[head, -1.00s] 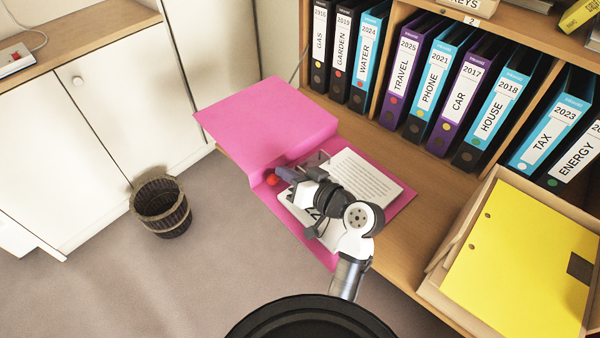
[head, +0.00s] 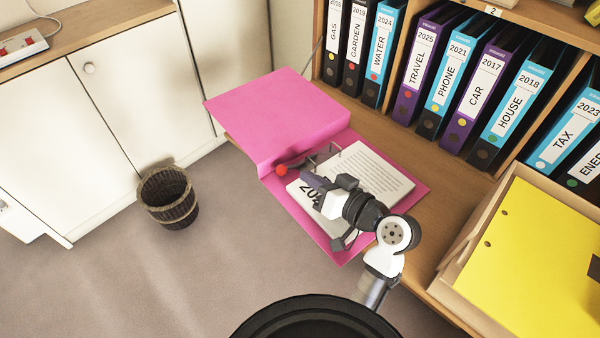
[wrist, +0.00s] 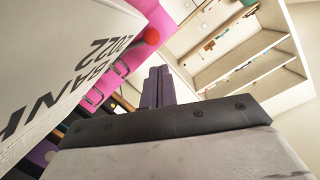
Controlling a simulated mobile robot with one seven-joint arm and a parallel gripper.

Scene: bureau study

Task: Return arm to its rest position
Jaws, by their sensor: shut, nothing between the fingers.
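My gripper (head: 310,183) is above the lower left part of an open pink binder (head: 275,115) in the head view. It is shut and empty; its purple fingers (wrist: 157,88) are together in the wrist view. White printed sheets (head: 362,172) lie in the binder, partly hidden by my gripper and wrist. The wrist view shows the sheets (wrist: 60,60) close on the left, with "BANK 2022" printed on them. A red ball-like knob (head: 282,170) sits by the binder's ring mechanism, just beyond the fingertips. I cannot tell whether the fingers touch anything.
Labelled binders (head: 440,75) stand in the shelf behind. A cardboard tray (head: 436,284) with a yellow folder (head: 530,255) is at the right. A wicker bin (head: 168,197) stands on the floor at left, before white cabinets (head: 120,95). The carpet (head: 110,275) is open in front.

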